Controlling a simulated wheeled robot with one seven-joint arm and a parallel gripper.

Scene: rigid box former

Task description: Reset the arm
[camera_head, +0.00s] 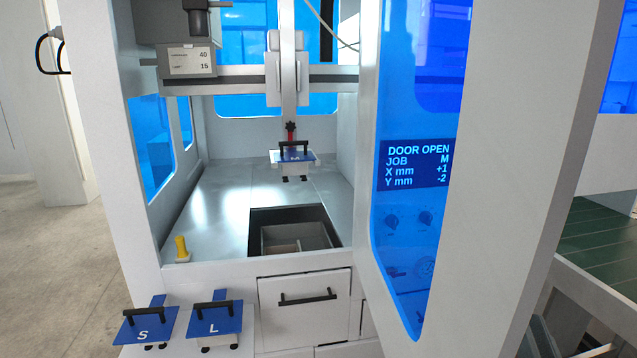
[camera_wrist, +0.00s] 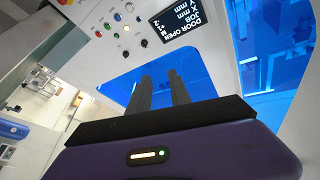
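My gripper (camera_wrist: 158,85) shows in the wrist view. Its two dark fingers stand apart with a gap between them, and I see nothing held there. Beyond the fingers are a blue window and a panel with a dark screen (camera_wrist: 182,24) and several buttons. Neither my arm nor my gripper shows in the head view.
The box former's door (camera_head: 410,180) stands open, and its display reads DOOR OPEN. A blue plate with a black handle (camera_head: 294,154) hangs inside. Plates marked S (camera_head: 142,336) and L (camera_head: 212,327) rest on a front ledge. A yellow peg (camera_head: 182,249) stands at the bed's front left.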

